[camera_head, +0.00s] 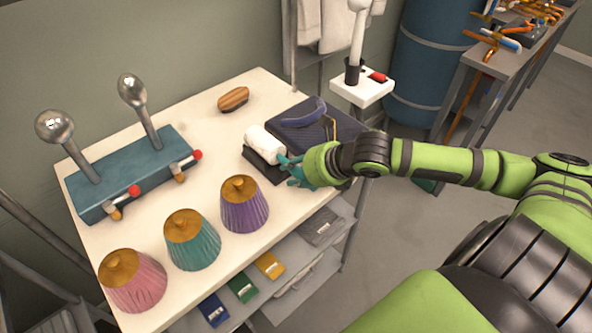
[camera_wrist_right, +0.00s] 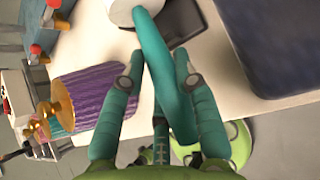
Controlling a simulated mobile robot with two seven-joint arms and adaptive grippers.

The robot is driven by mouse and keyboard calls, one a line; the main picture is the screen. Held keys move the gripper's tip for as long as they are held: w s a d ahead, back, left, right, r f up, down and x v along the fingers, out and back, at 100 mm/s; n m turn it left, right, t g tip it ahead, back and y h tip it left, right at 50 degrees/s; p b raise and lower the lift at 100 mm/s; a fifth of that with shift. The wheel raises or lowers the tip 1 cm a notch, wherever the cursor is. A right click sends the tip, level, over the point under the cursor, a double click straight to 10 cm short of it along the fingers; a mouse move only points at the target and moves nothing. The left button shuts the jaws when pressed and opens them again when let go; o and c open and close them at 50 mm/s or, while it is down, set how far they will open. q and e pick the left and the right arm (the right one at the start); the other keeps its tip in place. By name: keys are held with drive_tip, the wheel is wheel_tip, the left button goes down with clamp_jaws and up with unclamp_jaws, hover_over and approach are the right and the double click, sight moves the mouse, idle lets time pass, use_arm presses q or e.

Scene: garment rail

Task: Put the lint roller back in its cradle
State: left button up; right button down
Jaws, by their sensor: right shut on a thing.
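The lint roller has a white roll (camera_head: 264,144) and a teal handle, which shows in the right wrist view (camera_wrist_right: 152,45). My right gripper (camera_head: 296,172) is shut on the handle, with a finger on either side of it in the right wrist view (camera_wrist_right: 160,82). The dark, flat cradle (camera_head: 254,168) lies on the white table beneath the roll. The roll is over or in the cradle; I cannot tell whether they touch. The wrist view shows a dark piece (camera_wrist_right: 187,24) beside the roll. My left gripper is not in view.
A dark folded cloth (camera_head: 300,128) lies right behind the cradle. Purple (camera_head: 243,207), teal (camera_head: 193,240) and pink (camera_head: 132,281) pleated shades stand along the front. A blue stand with metal balls (camera_head: 122,170) is at left, a wooden brush (camera_head: 233,99) at the back.

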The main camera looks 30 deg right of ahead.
drive_tip(key=shift+f, duration=0.55)
drive_tip(key=c, duration=0.9)
unclamp_jaws()
drive_tip(key=shift+c, duration=0.2)
